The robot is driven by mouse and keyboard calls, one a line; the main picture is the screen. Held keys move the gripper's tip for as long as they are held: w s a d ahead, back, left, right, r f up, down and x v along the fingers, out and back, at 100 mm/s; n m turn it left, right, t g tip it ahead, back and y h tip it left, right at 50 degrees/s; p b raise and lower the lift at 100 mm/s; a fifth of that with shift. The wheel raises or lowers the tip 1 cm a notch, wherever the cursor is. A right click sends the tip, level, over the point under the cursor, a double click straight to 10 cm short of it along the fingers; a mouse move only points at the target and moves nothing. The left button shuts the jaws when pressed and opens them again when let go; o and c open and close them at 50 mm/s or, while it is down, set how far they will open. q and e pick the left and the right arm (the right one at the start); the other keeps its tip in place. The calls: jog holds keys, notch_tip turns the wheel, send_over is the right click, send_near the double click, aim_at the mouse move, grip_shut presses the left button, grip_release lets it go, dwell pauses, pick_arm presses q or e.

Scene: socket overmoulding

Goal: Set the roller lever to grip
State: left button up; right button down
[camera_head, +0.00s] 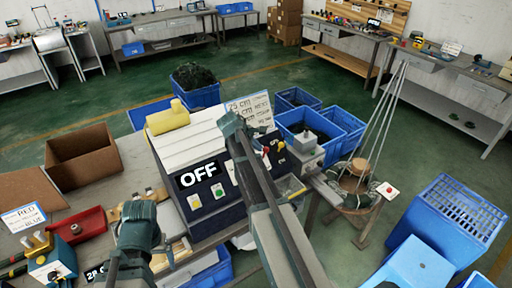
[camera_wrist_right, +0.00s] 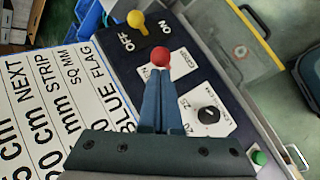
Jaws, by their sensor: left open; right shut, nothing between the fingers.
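The roller lever is most likely the red-knobbed lever (camera_wrist_right: 160,56) in the right wrist view, beside a white label too small to read surely; the red knob (camera_head: 266,150) also shows in the head view. My right gripper (camera_wrist_right: 161,80) is shut and empty. Its fingertips appear right at the near side of the red knob; I cannot tell whether they touch, and they hide the lever's shaft.
A yellow-knobbed lever (camera_wrist_right: 137,20) marked OFF and ON stands close by. A black dial (camera_wrist_right: 208,115) and green button (camera_wrist_right: 259,158) lie to the right. Blue bins (camera_head: 325,150) stand behind; an open cardboard box (camera_head: 85,165) is left.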

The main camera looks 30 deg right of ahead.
pick_arm(q)
jog(key=shift+f, duration=0.25)
pick_arm(e)
jog(key=shift+s+f+t, duration=0.15)
jog(key=shift+s+t, duration=0.15)
jog(key=shift+s, duration=0.05)
